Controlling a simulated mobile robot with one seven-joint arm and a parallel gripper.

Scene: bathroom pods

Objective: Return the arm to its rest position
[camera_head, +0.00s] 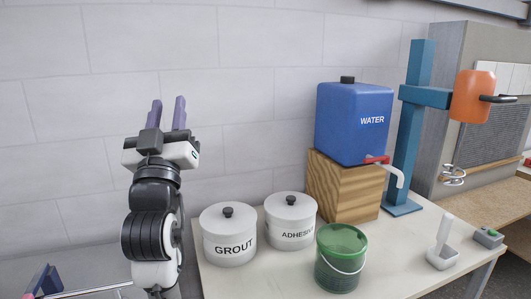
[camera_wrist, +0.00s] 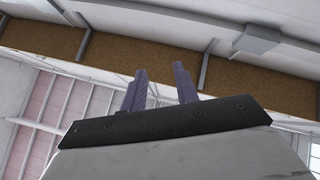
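My gripper (camera_head: 167,115) is raised at the left of the head view, in front of the tiled wall. Its two purple-grey fingers point up and stand apart with nothing between them. In the wrist view my gripper (camera_wrist: 163,88) shows the same two fingers apart and empty, with only the ceiling and upper walls beyond. My arm rises from the bottom of the head view, left of the table, and touches nothing that I can see.
The table (camera_head: 403,258) holds the GROUT pot (camera_head: 228,248), the ADHESIVE pot (camera_head: 291,212), a green bucket (camera_head: 338,272), and a blue WATER container (camera_head: 352,140) on a wooden block (camera_head: 344,190). A blue stand (camera_head: 408,150) carries an orange cylinder (camera_head: 470,97). Space around my gripper is clear.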

